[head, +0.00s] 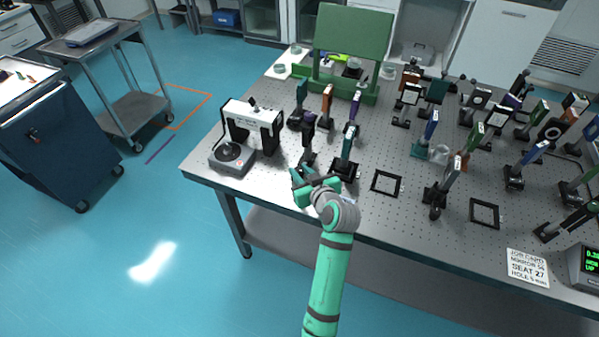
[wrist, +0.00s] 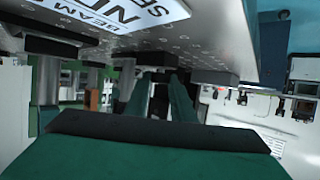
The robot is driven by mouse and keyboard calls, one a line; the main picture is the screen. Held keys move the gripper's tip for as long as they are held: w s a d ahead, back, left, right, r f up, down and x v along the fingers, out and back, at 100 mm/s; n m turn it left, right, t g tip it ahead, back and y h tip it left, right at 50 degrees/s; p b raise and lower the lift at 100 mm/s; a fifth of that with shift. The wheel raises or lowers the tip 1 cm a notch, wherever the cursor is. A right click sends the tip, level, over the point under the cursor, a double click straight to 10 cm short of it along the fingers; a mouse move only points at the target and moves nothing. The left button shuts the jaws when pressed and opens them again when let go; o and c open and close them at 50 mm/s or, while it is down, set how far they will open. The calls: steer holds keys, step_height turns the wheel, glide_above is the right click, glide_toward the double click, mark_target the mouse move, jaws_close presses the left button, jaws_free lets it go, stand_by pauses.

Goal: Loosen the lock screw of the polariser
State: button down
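My gripper (head: 303,184) is at the front edge of the table, beside the bases of the nearest left mounts. In the wrist view its two dark green fingers (wrist: 164,98) reach forward with a narrow gap between them, and I see nothing held there. Several post-mounted optics stand close by, among them a dark mount (head: 308,130) with a purple part and a green-edged mount (head: 347,145) on a black base. I cannot tell which mount is the polariser. Its lock screw is too small or hidden to make out.
The perforated optical table (head: 385,212) carries many more mounts to the right. A grey turntable-like box (head: 232,158) and a white-and-black instrument (head: 252,122) stand at left. A green frame (head: 352,40) stands behind. Front-edge space is clear near a black square outline (head: 386,183).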

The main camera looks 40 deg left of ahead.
steer(key=shift+s+d+m+t+h, duration=0.1)
steer(key=shift+s+m+t+h, duration=0.1)
steer(key=shift+m+t+h, duration=0.15)
steer(key=m+t+h, duration=0.3)
steer(key=m, duration=0.1)
steer(key=shift+s+a, duration=0.3)
steer(key=shift+a, duration=0.1)
steer(key=m+h, duration=0.1)
steer(key=m+t+h, duration=0.1)
steer(key=m+h, duration=0.1)
steer(key=m+t+h, duration=0.1)
steer(key=h, duration=0.1)
steer(key=shift+a+m+t, duration=0.25)
steer(key=shift+a, duration=0.05)
steer(key=shift+m+h, duration=0.6)
steer(key=shift+h, duration=0.05)
steer(key=shift+m+h, duration=0.3)
steer(key=shift+a, duration=0.1)
steer(key=c, duration=1.5)
jaws_free()
